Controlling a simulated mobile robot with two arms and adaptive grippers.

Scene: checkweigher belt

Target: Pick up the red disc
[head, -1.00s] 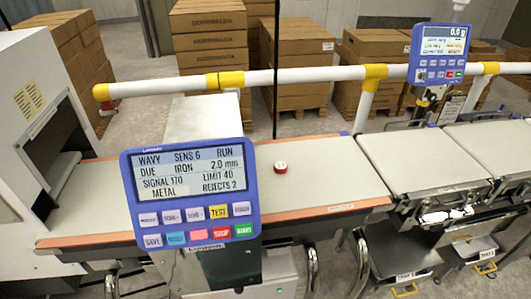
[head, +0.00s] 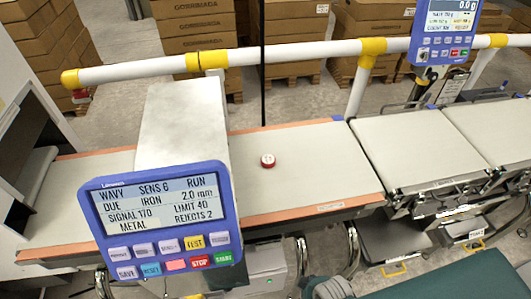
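The red disc (head: 268,160) is small and round, with a pale top that bears a mark too small to read. It lies flat on the light belt (head: 300,185) in the head view, just right of the grey metal housing behind the blue control panel (head: 165,222). Nothing touches it or covers it. Neither of my grippers shows in the view.
A white rail (head: 290,53) with yellow joints runs behind the belt. A second blue display (head: 447,32) stands at the upper right, above further belt sections (head: 405,150).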

